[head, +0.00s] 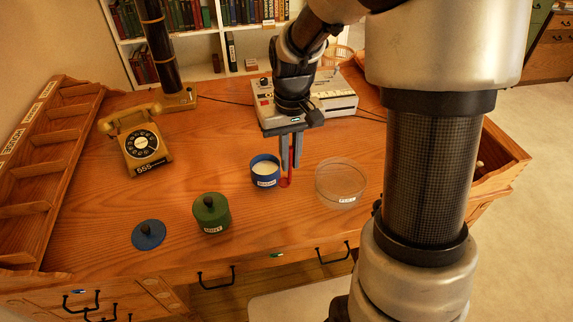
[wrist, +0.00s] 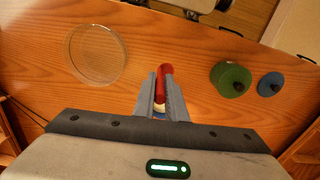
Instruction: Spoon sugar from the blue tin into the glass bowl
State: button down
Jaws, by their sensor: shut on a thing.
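The blue tin (head: 264,177) stands open on the desk with white sugar in it. My gripper (head: 291,163) is just to its right, pointing down, and is shut on a red spoon (head: 286,181). The spoon's lower end hangs beside the tin's right side; I cannot tell whether it touches the desk. In the wrist view the red spoon (wrist: 164,75) shows between the fingers (wrist: 162,90), and the tin is mostly hidden behind them. The clear glass bowl (head: 340,184) stands to the right of the gripper and looks empty. It also shows in the wrist view (wrist: 97,54).
A lidded green tin (head: 211,214) and a blue lid (head: 148,235) lie to the front left. A yellow telephone (head: 142,142) is at the left, and a grey recorder-like device (head: 330,96) is behind the gripper.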

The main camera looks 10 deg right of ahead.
jog(key=w+a+r+p, duration=0.1)
jog(key=w+a+p, duration=0.3)
jog(key=w, duration=0.9)
notch_tip(320, 180, down, 10)
jog(key=b, duration=0.5)
jog(key=shift+d+b, duration=0.35)
jog(key=shift+d, duration=0.1)
jog(key=shift+s, duration=0.1)
notch_tip(320, 180, up, 8)
jog(key=p, duration=0.5)
jog(key=shift+f, duration=0.1)
dwell(0.3)
